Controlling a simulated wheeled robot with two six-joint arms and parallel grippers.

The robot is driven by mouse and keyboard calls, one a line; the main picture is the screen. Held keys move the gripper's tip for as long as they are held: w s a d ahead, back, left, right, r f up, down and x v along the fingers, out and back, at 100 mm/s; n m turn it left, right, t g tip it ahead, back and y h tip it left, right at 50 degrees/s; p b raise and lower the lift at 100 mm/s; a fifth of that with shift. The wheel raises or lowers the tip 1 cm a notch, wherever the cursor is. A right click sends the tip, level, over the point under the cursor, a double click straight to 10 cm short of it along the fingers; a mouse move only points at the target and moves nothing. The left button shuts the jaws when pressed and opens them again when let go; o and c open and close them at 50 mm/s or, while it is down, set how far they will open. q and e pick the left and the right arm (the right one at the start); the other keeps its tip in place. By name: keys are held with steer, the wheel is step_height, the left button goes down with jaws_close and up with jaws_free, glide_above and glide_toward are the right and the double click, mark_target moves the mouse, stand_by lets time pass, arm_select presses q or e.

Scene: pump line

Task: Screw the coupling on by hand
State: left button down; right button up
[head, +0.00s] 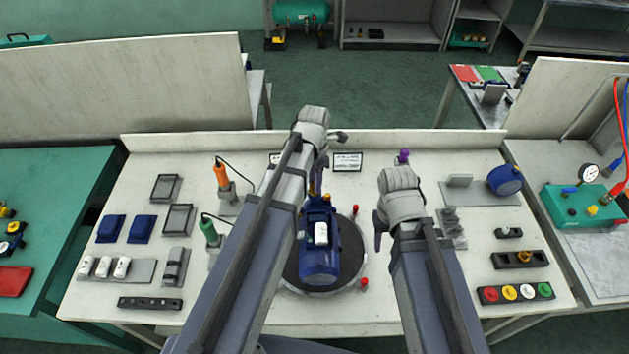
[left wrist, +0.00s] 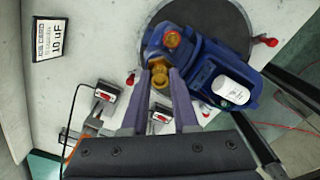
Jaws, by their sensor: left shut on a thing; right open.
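The blue pump (head: 320,262), with a white cylinder on its side, sits on a dark round turntable (head: 350,262) at the middle of the bench. It also shows in the left wrist view (left wrist: 208,75). My left gripper (head: 318,172) reaches the pump's far end. In the left wrist view its purple fingers (left wrist: 160,100) are shut on a brass coupling (left wrist: 158,74) at the pump's port. An orange-capped brass fitting (left wrist: 172,40) stands beside it. I cannot tell how far the coupling is threaded.
Red-knobbed clamps (head: 364,283) stand around the turntable. Orange-handled (head: 222,175) and green-handled (head: 209,231) tools stand in holders at left. Trays and small parts lie farther left. A blue cylinder (head: 505,180), a brass-fitted block (head: 524,257) and a colored button strip (head: 515,292) are at right.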

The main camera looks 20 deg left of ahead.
arm_select(q)
steer(key=m, duration=0.3)
steer(key=shift+m, duration=0.3)
steer(key=m, duration=0.3)
stand_by(0.4)
steer(key=shift+m, duration=1.7)
steer(key=shift+m, duration=1.8)
